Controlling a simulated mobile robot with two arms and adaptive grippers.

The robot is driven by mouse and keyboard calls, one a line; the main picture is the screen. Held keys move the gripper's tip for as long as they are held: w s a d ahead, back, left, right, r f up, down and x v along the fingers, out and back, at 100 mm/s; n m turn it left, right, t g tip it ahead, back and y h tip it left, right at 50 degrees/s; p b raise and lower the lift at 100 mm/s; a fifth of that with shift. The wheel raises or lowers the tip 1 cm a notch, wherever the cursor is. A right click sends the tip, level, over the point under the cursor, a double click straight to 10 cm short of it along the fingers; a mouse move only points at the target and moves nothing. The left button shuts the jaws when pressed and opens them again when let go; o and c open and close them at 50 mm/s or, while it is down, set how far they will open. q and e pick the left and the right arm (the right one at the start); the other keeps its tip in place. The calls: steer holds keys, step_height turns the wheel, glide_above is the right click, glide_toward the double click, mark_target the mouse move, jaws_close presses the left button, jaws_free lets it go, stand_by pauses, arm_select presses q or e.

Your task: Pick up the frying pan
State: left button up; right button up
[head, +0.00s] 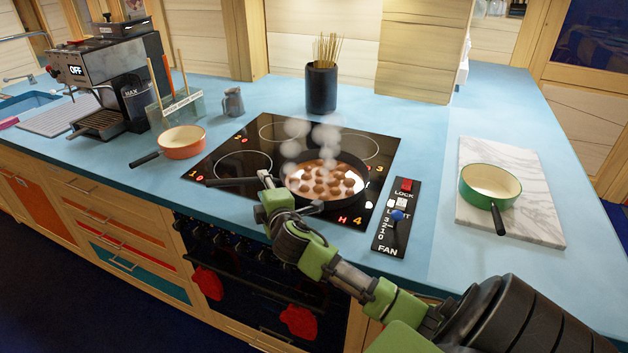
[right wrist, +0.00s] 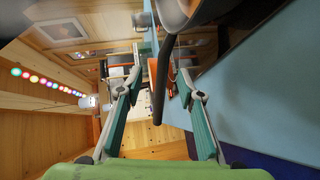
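The black frying pan (head: 350,160) sits on the hob, holding several round brown pieces in sauce, with steam rising. Its long dark handle (head: 228,182) points left. My right gripper (head: 266,179) is at the near side of the pan, where the handle meets it. In the right wrist view, my right gripper (right wrist: 160,72) has its two fingers spread. The dark handle (right wrist: 163,85) runs between them in the picture, with a gap on each side. Part of the pan's body shows at the top. My left gripper is not in view.
An orange pan (head: 182,143) stands left of the black hob (head: 215,150). A green pan (head: 489,186) stands on a marble board (head: 535,215) at right. A control panel (head: 395,225) is beside the hob. A black pot of sticks (head: 321,88) stands behind.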

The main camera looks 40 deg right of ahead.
mark_target(260, 182)
steer(key=shift+w+d+f, duration=0.1)
steer(key=shift+w+d, duration=0.2)
steer(key=shift+w, duration=0.3)
steer(key=x, duration=0.3)
steer(key=shift+w+f+p, duration=0.1)
steer(key=shift+f+p, duration=0.15)
steer(key=shift+p, duration=0.15)
steer(key=shift+w+d+f, duration=0.1)
steer(key=shift+w, duration=0.3)
jaws_close()
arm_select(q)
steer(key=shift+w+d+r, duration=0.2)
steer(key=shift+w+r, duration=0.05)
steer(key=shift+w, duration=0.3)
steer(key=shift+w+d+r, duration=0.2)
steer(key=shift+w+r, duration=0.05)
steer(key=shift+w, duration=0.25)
arm_select(e)
steer(key=shift+w+d+r, duration=0.1)
steer(key=shift+r, duration=0.15)
